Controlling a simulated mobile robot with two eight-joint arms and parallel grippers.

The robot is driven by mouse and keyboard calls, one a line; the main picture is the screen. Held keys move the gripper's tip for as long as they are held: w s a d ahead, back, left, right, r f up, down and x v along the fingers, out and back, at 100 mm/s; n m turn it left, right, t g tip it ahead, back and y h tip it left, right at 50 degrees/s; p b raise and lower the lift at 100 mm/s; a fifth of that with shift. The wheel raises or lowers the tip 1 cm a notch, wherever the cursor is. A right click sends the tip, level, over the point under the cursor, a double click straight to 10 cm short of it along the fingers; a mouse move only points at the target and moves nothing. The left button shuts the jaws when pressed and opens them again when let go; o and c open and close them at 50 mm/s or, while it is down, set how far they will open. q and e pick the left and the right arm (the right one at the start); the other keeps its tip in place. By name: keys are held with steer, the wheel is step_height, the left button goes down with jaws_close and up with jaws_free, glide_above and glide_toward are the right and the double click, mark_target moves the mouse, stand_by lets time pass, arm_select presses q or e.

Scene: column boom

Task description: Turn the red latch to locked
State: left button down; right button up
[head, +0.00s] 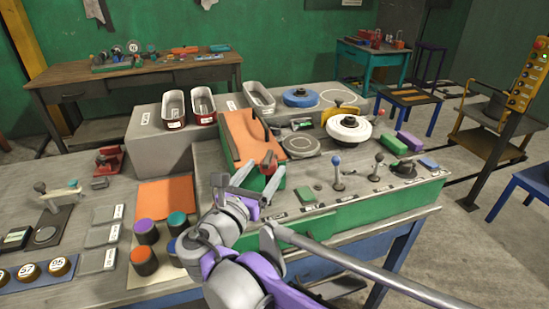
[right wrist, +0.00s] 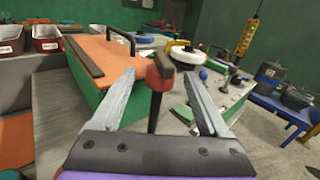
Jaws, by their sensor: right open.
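The red latch (head: 268,160) has a red grip on a dark stem. It is at the near end of the green box with the orange top (head: 240,132). My right gripper (head: 259,176) is open at the latch, one finger on each side of it. In the right wrist view the latch's red grip (right wrist: 160,72) is between the spread fingertips (right wrist: 159,76), with its dark stem running down between the fingers. Whether either finger touches it I cannot tell. My left gripper is not in view.
A blue-knobbed lever (head: 337,172) and other levers stand to the right on the green-fronted console (head: 345,225). A dark handle (right wrist: 117,40) rises from the orange top. Purple, teal and orange knobs (head: 146,231) are at the left. A grey bar (head: 370,267) crosses the lower right.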

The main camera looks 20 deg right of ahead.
steer(key=x, duration=0.6)
steer(key=shift+w+d, duration=0.1)
steer(key=shift+d, duration=0.05)
steer(key=shift+c, duration=0.3)
jaws_close()
